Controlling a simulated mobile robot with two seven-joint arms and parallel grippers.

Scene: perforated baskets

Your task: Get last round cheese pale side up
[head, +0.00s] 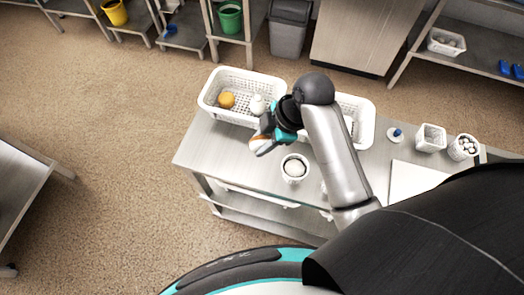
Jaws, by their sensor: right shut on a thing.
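The cheese is partly hidden by the fingers, and I cannot tell which side faces up. An orange round thing (227,100) and a white item (258,105) lie in the left perforated basket (212,108). My left gripper is not in view.
A second large perforated basket (364,115) is partly hidden behind my right arm. A small round basket (294,178) with white contents stands in front. Small containers (431,138) and a white board (413,180) are at right. The table's left front (215,145) is clear.

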